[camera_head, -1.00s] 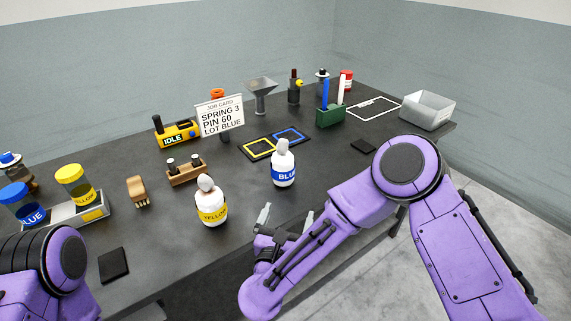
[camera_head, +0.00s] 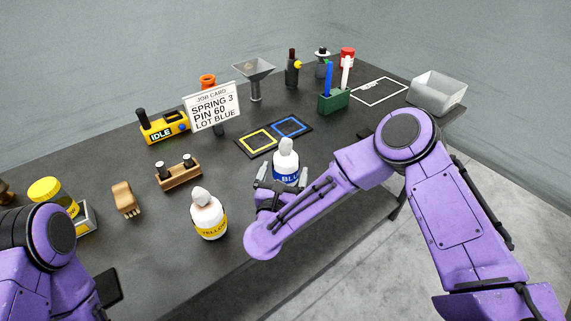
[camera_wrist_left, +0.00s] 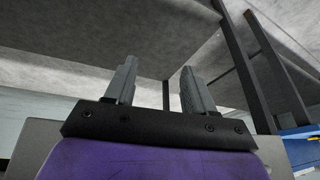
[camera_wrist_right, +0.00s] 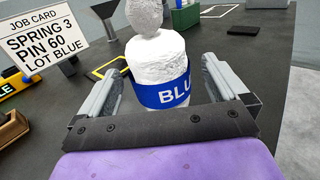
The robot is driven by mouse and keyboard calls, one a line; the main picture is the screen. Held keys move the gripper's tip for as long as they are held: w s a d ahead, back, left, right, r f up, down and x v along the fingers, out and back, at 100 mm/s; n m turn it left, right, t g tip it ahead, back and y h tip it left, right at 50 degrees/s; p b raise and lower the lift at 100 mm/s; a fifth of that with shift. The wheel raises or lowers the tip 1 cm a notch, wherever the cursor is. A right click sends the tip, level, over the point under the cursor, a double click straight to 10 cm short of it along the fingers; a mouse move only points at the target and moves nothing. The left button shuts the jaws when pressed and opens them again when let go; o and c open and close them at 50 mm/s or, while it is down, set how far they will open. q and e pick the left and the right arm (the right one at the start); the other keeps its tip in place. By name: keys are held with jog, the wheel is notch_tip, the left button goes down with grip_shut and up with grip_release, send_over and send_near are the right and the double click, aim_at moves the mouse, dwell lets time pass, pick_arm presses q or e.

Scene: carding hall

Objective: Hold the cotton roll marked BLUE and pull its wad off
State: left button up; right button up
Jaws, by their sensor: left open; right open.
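The cotton roll marked BLUE (camera_head: 286,168) stands upright on the dark table, white with a blue band and a pale wad (camera_head: 286,145) on top. In the right wrist view the roll (camera_wrist_right: 158,62) stands between the open fingers, with gaps at both sides, and its wad (camera_wrist_right: 144,14) is cut off by the top edge. My right gripper (camera_head: 282,175) is open around the lower roll. My left gripper (camera_wrist_left: 152,85) is open and empty in the left wrist view, with what looks like the table's underside above it. The roll marked YELLOW (camera_head: 208,216) stands to the left.
A job card (camera_head: 213,107) reads SPRING 3, PIN 60, LOT BLUE. A mat with yellow and blue squares (camera_head: 273,138) lies behind the BLUE roll. A wooden holder (camera_head: 178,174), brush (camera_head: 125,197) and green block (camera_head: 333,101) stand around. A grey bin (camera_head: 437,92) is at right.

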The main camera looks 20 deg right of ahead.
aim_at(287, 162)
jog(key=p+x, duration=0.1)
jog(key=x, duration=0.1)
jog(key=f+p+x, duration=0.1)
jog(key=x, duration=0.2)
jog(key=shift+w, duration=0.25)
jog(key=shift+s, duration=0.1)
jog(key=c, duration=1)
jog(key=shift+r, duration=0.1)
